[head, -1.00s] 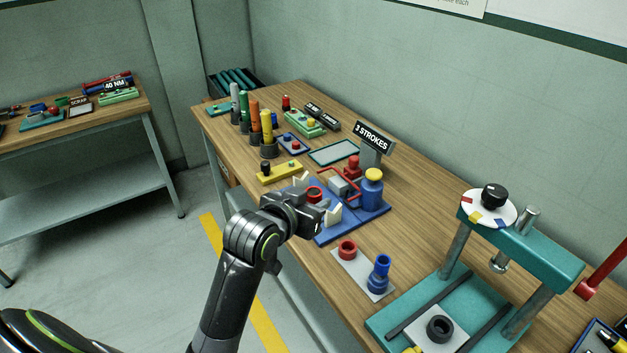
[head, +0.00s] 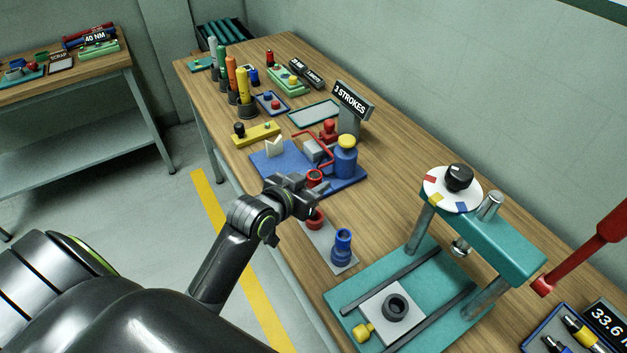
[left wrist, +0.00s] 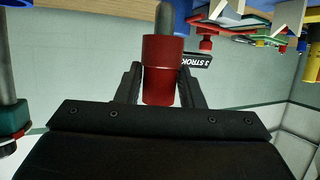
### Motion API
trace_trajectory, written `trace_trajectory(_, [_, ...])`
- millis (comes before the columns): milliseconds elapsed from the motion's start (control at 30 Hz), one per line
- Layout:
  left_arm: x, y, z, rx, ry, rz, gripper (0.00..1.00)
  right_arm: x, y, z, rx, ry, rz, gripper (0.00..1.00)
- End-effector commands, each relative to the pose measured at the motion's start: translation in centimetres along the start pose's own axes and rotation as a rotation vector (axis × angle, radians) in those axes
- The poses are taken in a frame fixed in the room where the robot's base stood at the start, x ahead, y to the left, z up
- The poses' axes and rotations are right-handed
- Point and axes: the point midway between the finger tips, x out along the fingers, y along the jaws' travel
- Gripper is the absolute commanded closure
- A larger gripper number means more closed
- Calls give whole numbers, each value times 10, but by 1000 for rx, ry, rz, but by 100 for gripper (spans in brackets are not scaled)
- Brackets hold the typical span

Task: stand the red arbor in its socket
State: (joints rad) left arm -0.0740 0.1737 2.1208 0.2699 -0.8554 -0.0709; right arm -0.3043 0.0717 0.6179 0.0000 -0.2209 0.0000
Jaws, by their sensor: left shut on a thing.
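My left gripper (head: 306,187) is shut on the red arbor (head: 315,177), whose red end shows at the fingertips in the head view. In the left wrist view, the arbor (left wrist: 163,75) is a red cylinder between the fingers, with a grey shaft pointing toward the picture's top. My right gripper is not in view.
Behind the gripper is the blue fixture (head: 270,165) with a cream V-block (head: 274,147) and red clamp. The teal press (head: 490,240) stands to the right, its base close to the grey plate. A "3 STROKES" sign (head: 352,100) rises farther back.

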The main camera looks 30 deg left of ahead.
Motion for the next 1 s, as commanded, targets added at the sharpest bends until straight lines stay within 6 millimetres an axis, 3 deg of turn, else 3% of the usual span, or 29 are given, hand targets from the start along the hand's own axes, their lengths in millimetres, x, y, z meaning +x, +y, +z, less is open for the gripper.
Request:
trace_trajectory(267, [-1,0,-3,-2,2,0,99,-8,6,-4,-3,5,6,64])
trace_trajectory(700, [14,0,35,-1,1,0,99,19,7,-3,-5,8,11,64])
trace_trajectory(1000, [18,0,44,-1,3,0,99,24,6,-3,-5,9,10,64])
